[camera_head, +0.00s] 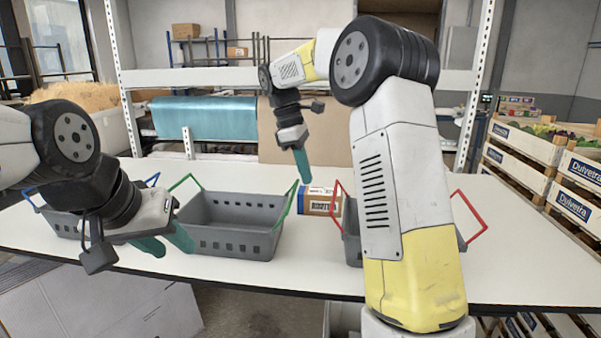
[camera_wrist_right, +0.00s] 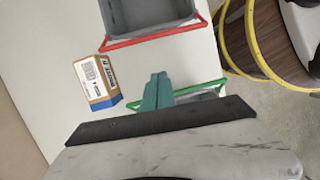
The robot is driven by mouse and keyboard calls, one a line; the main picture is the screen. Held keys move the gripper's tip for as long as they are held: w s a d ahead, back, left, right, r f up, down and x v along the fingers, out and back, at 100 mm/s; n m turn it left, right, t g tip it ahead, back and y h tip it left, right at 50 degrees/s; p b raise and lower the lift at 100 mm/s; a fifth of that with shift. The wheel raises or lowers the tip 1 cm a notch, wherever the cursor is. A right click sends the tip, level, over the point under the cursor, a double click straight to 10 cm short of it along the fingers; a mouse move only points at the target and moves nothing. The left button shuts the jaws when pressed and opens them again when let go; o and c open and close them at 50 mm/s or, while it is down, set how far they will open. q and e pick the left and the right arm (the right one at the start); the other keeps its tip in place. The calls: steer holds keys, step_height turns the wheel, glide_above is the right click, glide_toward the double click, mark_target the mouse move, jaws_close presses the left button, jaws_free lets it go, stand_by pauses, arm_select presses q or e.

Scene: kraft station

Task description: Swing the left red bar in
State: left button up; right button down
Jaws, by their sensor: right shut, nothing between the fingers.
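The left red bar (camera_head: 337,197) stands swung outward on the left side of a grey crate (camera_head: 350,240), which my right arm largely hides. The same bar (camera_wrist_right: 155,38) shows whole in the right wrist view, along the near edge of the crate (camera_wrist_right: 150,12). The right red bar (camera_head: 470,215) also tilts outward. My right gripper (camera_head: 305,177) is shut and empty, pointing down to the left of the left red bar. In the wrist view its fingertips (camera_wrist_right: 158,80) are apart from the bar. My left gripper (camera_head: 168,246) is open and empty in front of the green-barred crate.
A grey crate with green bars (camera_head: 230,225) stands mid-table. A blue-barred crate (camera_head: 65,222) is at left, partly behind my left arm. A small printed carton (camera_head: 318,200) sits between the green-barred and red-barred crates. Wooden produce crates (camera_head: 580,170) stand at right.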

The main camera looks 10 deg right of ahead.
mark_target(334, 195)
steer(key=s+d+f, duration=0.1)
steer(key=d+f, duration=0.3)
steer(key=d, duration=0.1)
steer(key=shift+s+f, duration=0.35)
steer(key=shift+s, duration=0.05)
steer(key=shift+d+r, duration=0.1)
